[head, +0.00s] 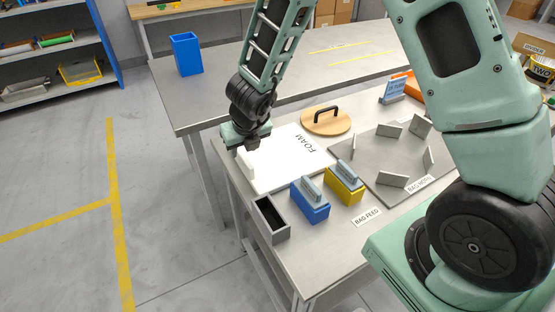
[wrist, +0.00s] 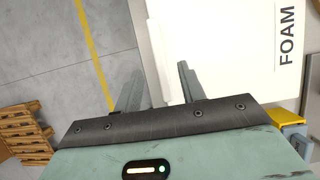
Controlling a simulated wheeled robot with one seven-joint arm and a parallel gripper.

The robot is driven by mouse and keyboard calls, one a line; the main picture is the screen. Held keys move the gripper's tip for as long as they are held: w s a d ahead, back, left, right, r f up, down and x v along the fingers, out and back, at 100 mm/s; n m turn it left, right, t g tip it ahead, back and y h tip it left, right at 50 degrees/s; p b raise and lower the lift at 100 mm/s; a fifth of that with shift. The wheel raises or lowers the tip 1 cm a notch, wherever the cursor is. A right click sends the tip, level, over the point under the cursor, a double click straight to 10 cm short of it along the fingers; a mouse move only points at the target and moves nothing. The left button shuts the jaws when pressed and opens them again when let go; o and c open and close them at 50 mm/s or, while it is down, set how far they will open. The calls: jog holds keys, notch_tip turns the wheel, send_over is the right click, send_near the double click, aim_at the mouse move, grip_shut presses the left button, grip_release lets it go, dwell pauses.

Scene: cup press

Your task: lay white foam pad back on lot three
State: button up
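The white foam pad (head: 276,172), lettered FOAM, lies flat at the left end of the near table in the head view. It also fills the upper right of the wrist view (wrist: 235,55). A pale upright piece (head: 247,163) stands at its left edge. My gripper (head: 246,147) points down over that edge. In the wrist view my gripper (wrist: 160,85) has its fingers apart, with a white part of the pad's edge between them. Whether both fingers touch it is unclear. I cannot make out any label reading lot three.
A round wooden lid (head: 326,123) lies behind. A grey plate (head: 372,175) carries several upright slabs. Open floor lies left.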

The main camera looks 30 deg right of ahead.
aim_at(243, 155)
jog(key=shift+b+x, duration=0.75)
jog(key=shift+x, duration=1.9)
jog(key=shift+f+b, duration=0.25)
jog(key=shift+b, duration=0.1)
grip_shut()
